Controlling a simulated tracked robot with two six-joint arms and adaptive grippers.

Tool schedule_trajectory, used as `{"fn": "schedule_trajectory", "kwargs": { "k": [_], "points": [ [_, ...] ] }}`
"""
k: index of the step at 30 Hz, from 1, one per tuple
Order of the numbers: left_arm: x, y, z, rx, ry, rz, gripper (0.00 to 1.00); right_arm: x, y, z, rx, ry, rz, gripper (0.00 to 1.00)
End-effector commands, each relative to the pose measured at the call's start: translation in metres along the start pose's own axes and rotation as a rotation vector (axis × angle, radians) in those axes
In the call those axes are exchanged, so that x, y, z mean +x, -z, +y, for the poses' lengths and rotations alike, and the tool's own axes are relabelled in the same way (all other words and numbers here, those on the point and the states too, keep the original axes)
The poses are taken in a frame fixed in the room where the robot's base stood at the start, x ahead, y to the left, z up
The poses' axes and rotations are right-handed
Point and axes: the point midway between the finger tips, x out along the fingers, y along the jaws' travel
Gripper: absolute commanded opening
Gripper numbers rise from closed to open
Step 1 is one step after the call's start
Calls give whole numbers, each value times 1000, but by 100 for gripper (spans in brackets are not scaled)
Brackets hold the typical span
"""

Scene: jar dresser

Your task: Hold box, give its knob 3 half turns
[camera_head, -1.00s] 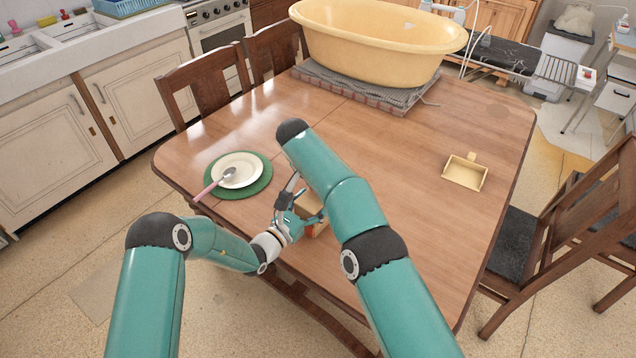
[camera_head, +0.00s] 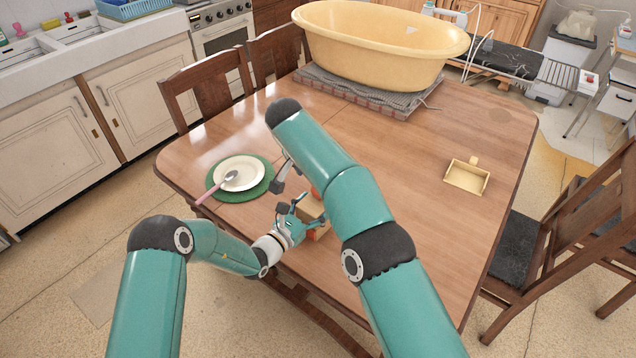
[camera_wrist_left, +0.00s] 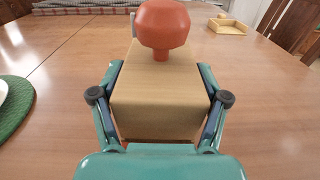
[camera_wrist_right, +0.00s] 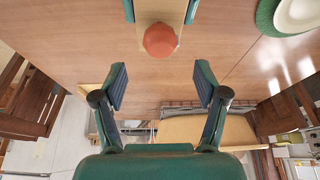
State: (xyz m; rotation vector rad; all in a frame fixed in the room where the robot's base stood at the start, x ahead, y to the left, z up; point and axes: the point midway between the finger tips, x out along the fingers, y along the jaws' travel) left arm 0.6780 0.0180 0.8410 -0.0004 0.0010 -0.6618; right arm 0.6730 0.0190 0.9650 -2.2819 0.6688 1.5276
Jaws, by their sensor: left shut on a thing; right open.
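The box (camera_wrist_left: 158,92) is light wood with an orange-red knob (camera_wrist_left: 162,25) on its upper face. My left gripper (camera_head: 298,212) is shut on the box's two sides near the table's front edge. In the head view the box (camera_head: 312,207) is partly hidden by my left gripper and right arm. In the right wrist view the knob (camera_wrist_right: 161,40) is centred, just beyond the fingertips. My right gripper (camera_wrist_right: 161,82) is open, empty and apart from the knob. In the head view it is partly hidden behind my right arm.
A plate (camera_head: 240,172) with a spoon lies on a green mat (camera_head: 222,193) left of the box. A small yellow tray (camera_head: 466,177) lies at the right. The table's middle is clear.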

Motion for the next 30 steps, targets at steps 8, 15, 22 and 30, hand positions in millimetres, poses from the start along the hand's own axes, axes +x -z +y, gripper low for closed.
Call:
{"fn": "schedule_trajectory", "kwargs": {
  "k": [8,15,22,30],
  "points": [
    [0,0,0,0,0,-1,19,-41,0,-1,0,1,-1,72],
    [0,-1,0,0,0,-1,19,-48,-1,0,-1,-1,-2,72],
    [0,-1,0,0,0,-1,19,-47,-1,0,-6,-1,-2,72],
    [0,-1,0,0,0,-1,19,-46,-1,-9,-216,38,5,72]
  ]
}}
